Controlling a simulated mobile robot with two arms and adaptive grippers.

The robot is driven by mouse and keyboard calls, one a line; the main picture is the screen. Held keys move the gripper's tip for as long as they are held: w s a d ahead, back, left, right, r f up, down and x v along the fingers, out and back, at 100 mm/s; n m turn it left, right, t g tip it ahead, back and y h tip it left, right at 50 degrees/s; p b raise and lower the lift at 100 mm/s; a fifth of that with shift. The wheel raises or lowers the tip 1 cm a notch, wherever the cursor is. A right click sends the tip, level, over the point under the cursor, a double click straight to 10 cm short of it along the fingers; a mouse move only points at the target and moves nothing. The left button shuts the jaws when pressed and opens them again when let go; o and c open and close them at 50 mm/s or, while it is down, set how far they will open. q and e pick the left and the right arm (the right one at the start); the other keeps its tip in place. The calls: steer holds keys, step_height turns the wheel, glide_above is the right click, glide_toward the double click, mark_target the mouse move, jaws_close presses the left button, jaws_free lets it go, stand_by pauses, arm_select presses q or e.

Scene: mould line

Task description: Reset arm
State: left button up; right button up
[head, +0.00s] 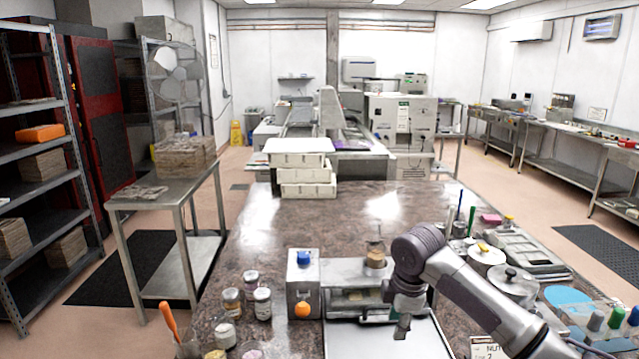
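My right arm comes in from the lower right, over the right half of the speckled brown counter (237,262). It bends at a rounded joint, and my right gripper (402,328) hangs down from it. The gripper is over a pale tray (362,346) at the front of the counter, just in front of a low metal device (345,274). Its fingers are small and dark, and I cannot see whether they are apart or whether they touch the tray. No object shows in them. My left gripper is not in view.
A metal box with a blue knob (304,262) and several small jars (262,303) stand left of the tray. Lidded pots (513,280) and bottles are on the right. Stacked white moulds (306,178) stand further back. The counter's middle is clear.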

steer(key=s+a+f+m+y, duration=0.1)
steer(key=s+a+f+m, duration=0.25)
steer(key=s+f, duration=0.45)
steer(key=s+a+f+m+y, duration=0.2)
steer(key=s+a+f, duration=0.3)
steer(key=s+f, duration=0.3)
steer(key=s+d+f+m+t+h, duration=0.1)
steer(key=s+d+m, duration=0.45)
steer(key=s, duration=0.45)
steer(key=s+d+m+h, duration=0.2)
steer(key=s+d+m, duration=0.4)
steer(key=s, duration=0.4)
step_height(320, 180, down, 30)
steer(key=s+d+n+g+b, duration=0.1)
steer(key=s+b, duration=0.1)
steer(key=s, duration=0.1)
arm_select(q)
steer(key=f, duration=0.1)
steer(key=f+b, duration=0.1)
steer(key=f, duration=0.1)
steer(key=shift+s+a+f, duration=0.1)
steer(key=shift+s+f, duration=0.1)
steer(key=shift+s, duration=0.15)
arm_select(e)
steer(key=s+d+f+g, duration=0.1)
steer(key=s+d+f, duration=0.2)
steer(key=s+f, duration=1.2)
steer(key=shift+s+f, duration=0.15)
steer(key=shift+f, duration=0.1)
